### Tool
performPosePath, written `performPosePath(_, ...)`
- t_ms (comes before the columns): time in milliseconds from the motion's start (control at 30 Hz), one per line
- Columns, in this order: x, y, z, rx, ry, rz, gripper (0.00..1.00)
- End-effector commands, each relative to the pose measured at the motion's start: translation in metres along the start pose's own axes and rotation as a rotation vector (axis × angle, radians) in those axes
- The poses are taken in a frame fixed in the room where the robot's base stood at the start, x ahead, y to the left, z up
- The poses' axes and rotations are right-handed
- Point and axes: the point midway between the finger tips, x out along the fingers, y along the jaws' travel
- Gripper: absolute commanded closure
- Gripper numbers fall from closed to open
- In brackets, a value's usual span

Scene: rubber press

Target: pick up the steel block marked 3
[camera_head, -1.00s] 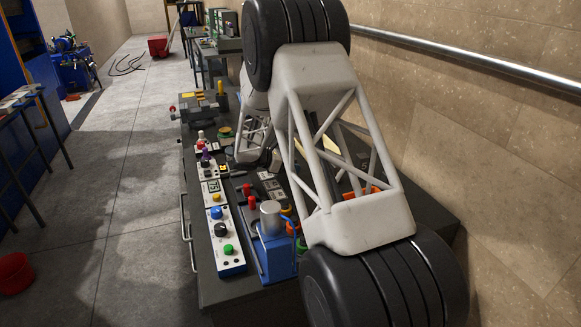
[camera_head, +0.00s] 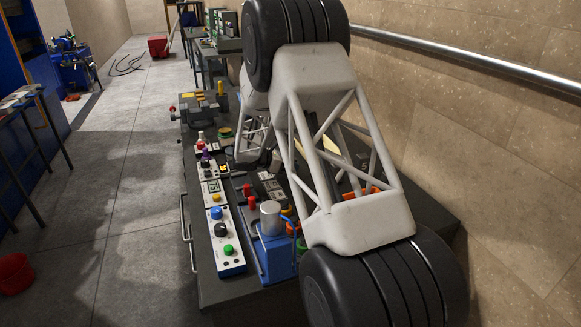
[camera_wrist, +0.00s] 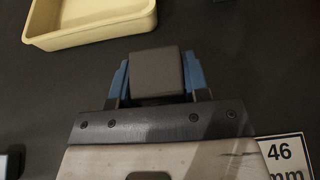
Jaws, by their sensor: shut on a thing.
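In the wrist view my gripper (camera_wrist: 156,76) has its two blue fingers against the left and right sides of a dark grey steel block (camera_wrist: 156,72). It is shut on this block. The face toward the camera is plain, so the number 3 does not show. The dark bench top (camera_wrist: 245,75) is below; I cannot tell whether the block touches it. In the head view my arm's frame covers much of the work area, and I cannot make out the gripper clearly.
A pale yellow tray (camera_wrist: 95,38) is beyond the block in the wrist view. A "46 mm" plate (camera_wrist: 285,155) is at lower right. In the head view a button panel (camera_head: 226,255) and a blue device with a metal cylinder (camera_head: 275,252) line the bench's left side.

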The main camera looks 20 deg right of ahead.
Motion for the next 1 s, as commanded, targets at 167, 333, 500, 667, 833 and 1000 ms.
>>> performPosePath(167, -0.001, 0.001, 0.002, 0.002, 0.0, 0.001, 1.0)
performPosePath(333, -0.002, 0.001, 0.005, 0.002, -0.001, 0.001, 1.0)
performPosePath(500, -0.006, 0.001, 0.016, 0.003, -0.001, 0.001, 1.0)
performPosePath(667, -0.014, 0.001, 0.033, 0.005, -0.001, 0.001, 1.0)
performPosePath(833, -0.018, -0.017, 0.035, 0.001, -0.001, 0.001, 1.0)
performPosePath(1000, -0.022, -0.039, 0.035, 0.002, -0.001, 0.001, 1.0)
